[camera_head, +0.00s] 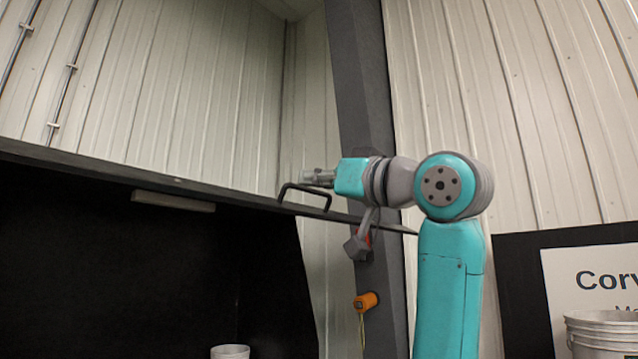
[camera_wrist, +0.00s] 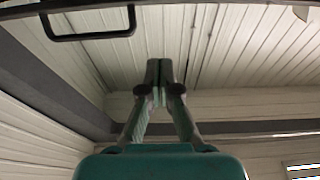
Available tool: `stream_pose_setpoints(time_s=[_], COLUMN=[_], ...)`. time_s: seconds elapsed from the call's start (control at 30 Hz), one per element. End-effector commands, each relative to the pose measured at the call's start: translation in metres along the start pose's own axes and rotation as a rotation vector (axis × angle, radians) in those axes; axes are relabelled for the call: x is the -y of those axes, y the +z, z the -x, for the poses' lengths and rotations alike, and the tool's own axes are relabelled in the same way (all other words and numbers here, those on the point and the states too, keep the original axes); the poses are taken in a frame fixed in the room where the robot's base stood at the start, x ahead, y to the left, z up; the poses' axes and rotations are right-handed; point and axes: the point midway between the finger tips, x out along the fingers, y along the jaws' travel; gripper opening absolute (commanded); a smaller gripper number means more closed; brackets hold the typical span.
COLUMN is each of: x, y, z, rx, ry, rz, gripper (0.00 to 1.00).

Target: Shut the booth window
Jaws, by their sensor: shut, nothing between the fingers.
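A long dark edge (camera_head: 230,188), which seems to be the booth window's raised frame, slopes across the head view. A black bar handle (camera_head: 305,192) is fixed to it near its right end. The handle also shows at the upper left of the wrist view (camera_wrist: 88,36). My gripper (camera_head: 308,177) is beside the handle in the head view, just above its bar. In the wrist view my gripper (camera_wrist: 160,66) has its fingertips together and empty, to the right of the handle and apart from it in the picture. Whether it touches the handle is unclear.
A grey post (camera_head: 365,110) stands behind my arm, with an orange fitting (camera_head: 367,301) on it. A white cup (camera_head: 230,352) sits at the bottom edge. Stacked pails (camera_head: 600,335) stand at lower right before a sign (camera_head: 590,275). A pale bar (camera_head: 172,201) lies under the dark edge.

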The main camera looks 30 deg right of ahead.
Motion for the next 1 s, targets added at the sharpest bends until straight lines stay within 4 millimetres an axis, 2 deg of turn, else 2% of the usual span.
stream_pose_setpoints(time_s=[0.1,0.33,0.4,0.6,1.0], x=[0.001,0.001,0.000,0.000,0.000], y=[0.000,0.001,0.015,0.034,0.039], z=[-0.024,-0.065,-0.065,-0.069,-0.070], rx=[0.002,0.002,0.002,0.001,-0.001], ry=[-0.003,-0.001,0.000,0.001,0.001], rz=[-0.002,-0.001,-0.001,0.000,0.001], gripper=[0.00,0.00,0.00,0.00,0.00])
